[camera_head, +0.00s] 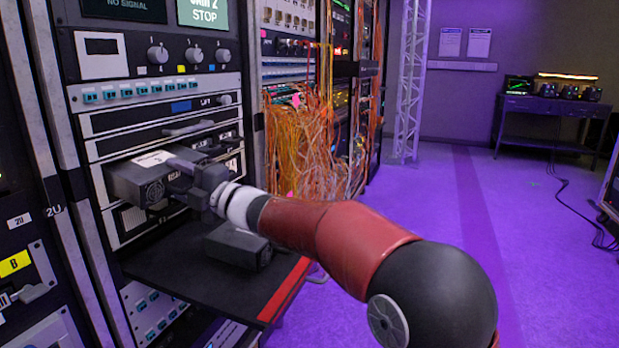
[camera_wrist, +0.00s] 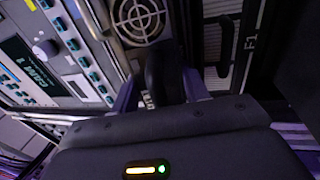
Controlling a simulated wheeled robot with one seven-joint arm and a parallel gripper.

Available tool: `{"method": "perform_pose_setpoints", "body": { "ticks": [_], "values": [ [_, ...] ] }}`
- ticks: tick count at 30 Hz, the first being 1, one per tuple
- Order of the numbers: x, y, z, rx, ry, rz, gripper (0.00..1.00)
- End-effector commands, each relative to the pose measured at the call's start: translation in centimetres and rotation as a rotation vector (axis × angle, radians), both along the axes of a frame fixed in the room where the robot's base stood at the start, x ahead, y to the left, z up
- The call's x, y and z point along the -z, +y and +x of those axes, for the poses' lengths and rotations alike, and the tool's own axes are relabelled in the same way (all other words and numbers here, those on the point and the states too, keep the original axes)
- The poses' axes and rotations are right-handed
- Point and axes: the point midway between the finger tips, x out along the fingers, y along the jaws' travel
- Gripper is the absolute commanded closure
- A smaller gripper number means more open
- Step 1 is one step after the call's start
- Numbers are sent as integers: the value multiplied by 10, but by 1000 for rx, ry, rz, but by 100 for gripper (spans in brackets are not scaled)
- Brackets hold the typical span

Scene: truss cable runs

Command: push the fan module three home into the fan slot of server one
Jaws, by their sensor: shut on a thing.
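A dark grey boxy module (camera_head: 135,180) with a round fan grille on its front and a white label on top sticks out of a rack bay; I take it as the fan module. Its fan grille shows at the top of the wrist view (camera_wrist: 139,16). My gripper (camera_head: 190,184) is at the module's front face, and in the wrist view its two fingers (camera_wrist: 161,88) close on a black handle below the grille. The module's rear is hidden inside the rack, so I cannot tell how deep it sits. Its number is not readable.
A black pull-out shelf (camera_head: 190,268) with a red front edge lies below the bay. A second dark module (camera_head: 238,246) rests on it under my arm. Loose orange cables (camera_head: 305,140) hang to the right.

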Motion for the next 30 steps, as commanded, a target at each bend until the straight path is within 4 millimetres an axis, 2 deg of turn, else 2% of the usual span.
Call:
{"method": "perform_pose_setpoints", "body": {
  "ticks": [5,30],
  "values": [
    [-1,-6,-2,1,-4,2,100],
    [-5,-71,-30,1,-4,3,100]
  ]
}}
